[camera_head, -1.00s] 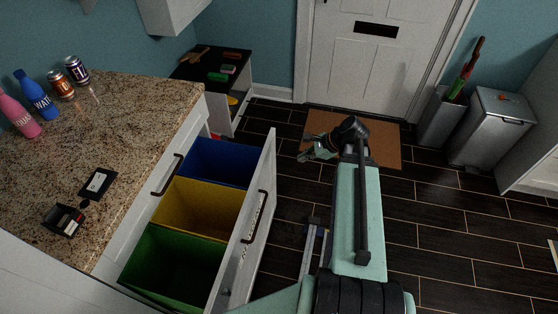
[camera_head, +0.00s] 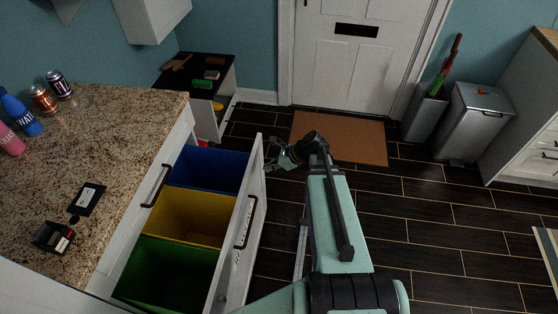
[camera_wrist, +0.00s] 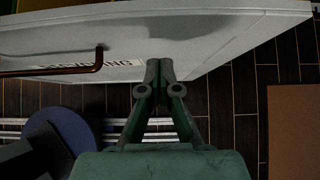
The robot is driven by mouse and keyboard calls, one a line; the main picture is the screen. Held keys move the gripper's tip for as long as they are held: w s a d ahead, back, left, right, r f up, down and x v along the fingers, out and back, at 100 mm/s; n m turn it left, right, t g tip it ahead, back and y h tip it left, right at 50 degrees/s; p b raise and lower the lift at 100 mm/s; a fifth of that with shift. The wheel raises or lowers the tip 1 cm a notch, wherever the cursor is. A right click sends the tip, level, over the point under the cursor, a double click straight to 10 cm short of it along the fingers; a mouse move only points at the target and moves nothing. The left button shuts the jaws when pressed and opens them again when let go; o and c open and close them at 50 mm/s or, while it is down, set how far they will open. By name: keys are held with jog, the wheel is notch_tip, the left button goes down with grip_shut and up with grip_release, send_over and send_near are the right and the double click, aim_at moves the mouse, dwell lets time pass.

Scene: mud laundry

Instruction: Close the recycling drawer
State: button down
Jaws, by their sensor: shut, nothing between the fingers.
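The recycling drawer (camera_head: 247,215) is pulled out from the counter, with blue (camera_head: 208,168), yellow (camera_head: 192,213) and green (camera_head: 165,272) bins inside. Its white front carries a dark handle and lettering; in the wrist view the drawer front (camera_wrist: 210,38) spans the top, with the handle (camera_wrist: 98,60) at left. My gripper (camera_head: 272,164) is shut and empty. It is on the outer side of the drawer front, near its far end. In the wrist view my fingertips (camera_wrist: 159,66) are at the lower edge of the front; I cannot tell whether they touch.
The granite counter (camera_head: 110,130) holds cans, bottles and small dark items. A low dark-topped shelf (camera_head: 190,75) stands beyond the drawer. A brown doormat (camera_head: 340,137) lies before the white door. A grey trash bin (camera_head: 475,120) stands at right. Dark tiled floor (camera_head: 430,220) is clear at right.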

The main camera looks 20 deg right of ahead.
aim_at(252, 168)
jog(key=shift+w+a+f+p, duration=0.1)
jog(key=shift+w+a+p, duration=0.25)
jog(key=shift+w+a, duration=0.45)
jog(key=shift+w+a+f+p, duration=0.1)
jog(key=shift+w+a+p, duration=0.3)
jog(key=shift+a, duration=0.6)
jog(key=shift+w+a, duration=0.1)
jog(key=shift+w, duration=0.05)
